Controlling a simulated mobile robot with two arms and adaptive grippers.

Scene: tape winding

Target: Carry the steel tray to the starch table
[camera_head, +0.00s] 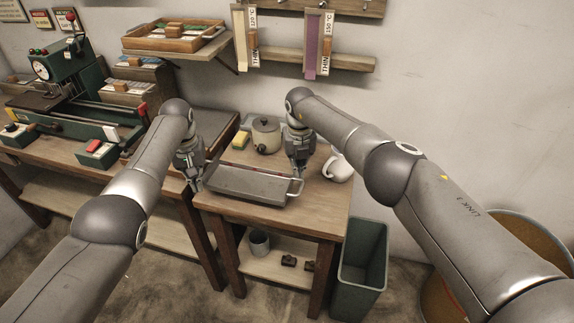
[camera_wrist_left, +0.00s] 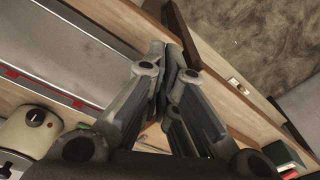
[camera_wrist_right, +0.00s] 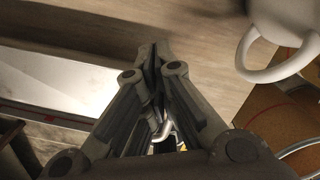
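The steel tray (camera_head: 250,187), a long shallow grey box, is level over the front of the small wooden table (camera_head: 325,206). I cannot tell whether it touches the top. My left gripper (camera_head: 198,186) is at its left end, with fingertips together in the left wrist view (camera_wrist_left: 166,52). My right gripper (camera_head: 299,174) is at its right end handle, with fingertips together in the right wrist view (camera_wrist_right: 155,50). Both look shut on the thin end handles, mostly hidden by the fingers. Part of the tray shows beside the fingers in the left wrist view (camera_wrist_left: 70,50).
A round pot (camera_head: 266,134) and a yellow sponge (camera_head: 240,140) stand behind the tray. A white mug (camera_head: 338,168) is close to my right gripper. A workbench with a green machine (camera_head: 72,80) adjoins on the left.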

